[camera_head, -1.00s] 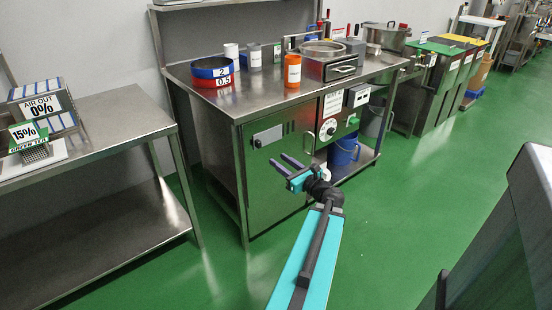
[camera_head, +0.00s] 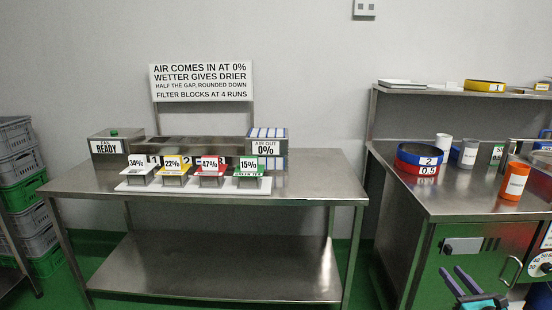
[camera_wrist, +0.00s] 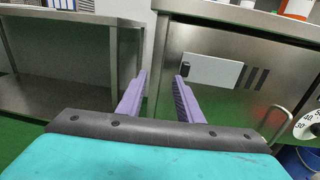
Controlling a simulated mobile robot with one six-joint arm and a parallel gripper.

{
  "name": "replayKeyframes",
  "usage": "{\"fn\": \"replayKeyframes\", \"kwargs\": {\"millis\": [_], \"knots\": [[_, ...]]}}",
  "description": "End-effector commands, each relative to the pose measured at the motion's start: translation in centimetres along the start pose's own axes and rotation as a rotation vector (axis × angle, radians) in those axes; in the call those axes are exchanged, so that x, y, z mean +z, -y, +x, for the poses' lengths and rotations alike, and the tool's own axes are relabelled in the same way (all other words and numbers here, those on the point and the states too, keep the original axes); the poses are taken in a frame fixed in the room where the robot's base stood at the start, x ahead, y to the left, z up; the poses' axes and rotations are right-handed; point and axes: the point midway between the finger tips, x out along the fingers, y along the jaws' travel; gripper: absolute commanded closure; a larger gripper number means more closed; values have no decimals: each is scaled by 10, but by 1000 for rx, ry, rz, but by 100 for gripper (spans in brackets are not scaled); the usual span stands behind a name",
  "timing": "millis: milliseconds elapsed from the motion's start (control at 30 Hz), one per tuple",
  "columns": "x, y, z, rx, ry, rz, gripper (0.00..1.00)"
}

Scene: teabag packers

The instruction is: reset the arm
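My gripper (camera_head: 458,281) shows at the bottom right of the head view, in front of the steel cabinet (camera_head: 462,262). Its two purple fingers are apart with nothing between them. In the wrist view my gripper (camera_wrist: 161,80) is open and empty, its fingers pointing toward the gap between the steel table (camera_wrist: 60,65) and the cabinet (camera_wrist: 232,107). The fingers appear clear of both. The rest of my arm is mostly out of the head view.
The steel table (camera_head: 310,190) holds a white board (camera_head: 190,187) with several percentage-labelled stands, a FAN READY box (camera_head: 115,146) and an AIR OUT box (camera_head: 266,147). Stacked crates (camera_head: 20,196) stand at left. The cabinet top holds blue and red rings (camera_head: 418,162) and an orange container (camera_head: 514,182).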

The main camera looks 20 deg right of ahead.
Motion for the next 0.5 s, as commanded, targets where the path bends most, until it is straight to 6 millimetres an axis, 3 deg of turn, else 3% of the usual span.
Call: {"fn": "replayKeyframes", "kwargs": {"millis": [200, 500], "knots": [[-6, -66, 46, 116, -19, 26, 67], [-25, -162, 91, 272, -63, 55, 67]]}}
